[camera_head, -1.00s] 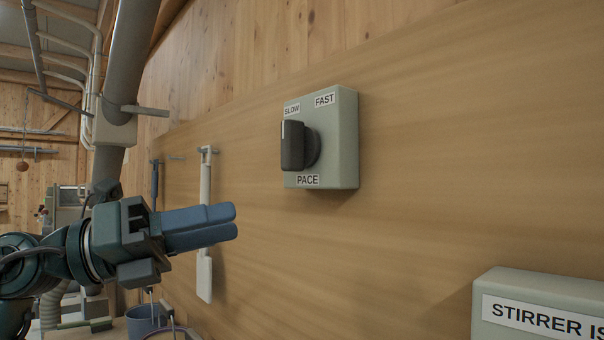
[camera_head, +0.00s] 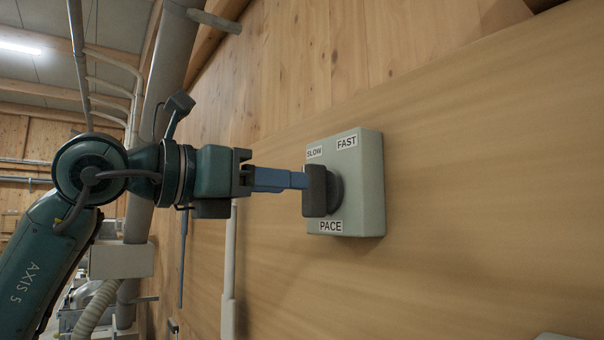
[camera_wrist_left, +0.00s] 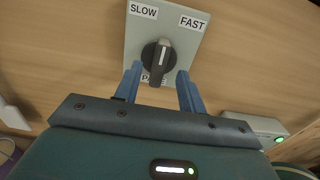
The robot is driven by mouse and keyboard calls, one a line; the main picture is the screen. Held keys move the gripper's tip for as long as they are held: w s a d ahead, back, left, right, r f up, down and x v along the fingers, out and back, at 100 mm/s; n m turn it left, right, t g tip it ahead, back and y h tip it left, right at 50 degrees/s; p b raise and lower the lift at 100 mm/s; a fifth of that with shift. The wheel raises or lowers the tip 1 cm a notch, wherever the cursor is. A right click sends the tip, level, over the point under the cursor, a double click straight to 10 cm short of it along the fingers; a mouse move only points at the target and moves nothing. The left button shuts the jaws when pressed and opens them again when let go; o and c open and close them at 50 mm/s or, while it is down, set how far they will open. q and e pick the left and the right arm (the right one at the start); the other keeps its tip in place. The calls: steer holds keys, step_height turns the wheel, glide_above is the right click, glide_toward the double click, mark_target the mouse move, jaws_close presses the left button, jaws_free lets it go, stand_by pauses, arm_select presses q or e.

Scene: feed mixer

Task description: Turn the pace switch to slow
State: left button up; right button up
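The pace switch is a pale grey-green box (camera_head: 365,190) on the wooden wall with SLOW, FAST and PACE labels. Its dark knob (camera_head: 318,190) has a bar handle. In the left wrist view the knob (camera_wrist_left: 158,60) has a white mark at its upper end, which points between SLOW and FAST. My left gripper (camera_head: 303,180) reaches the knob from the left, level with it. In the left wrist view its blue fingers (camera_wrist_left: 158,70) are apart, one on each side of the handle, with gaps visible. Contact cannot be told. My right gripper is out of view.
Another pale box (camera_wrist_left: 255,126) with a green light is on the wall at the lower right in the left wrist view. A pale long-handled tool (camera_head: 230,275) hangs on the wall below my left gripper. The wall right of the switch is bare.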

mark_target(314, 191)
arm_select(q)
steer(key=shift+p+x, duration=0.4)
steer(key=shift+x, duration=1.65)
steer(key=shift+c, duration=0.2)
jaws_close()
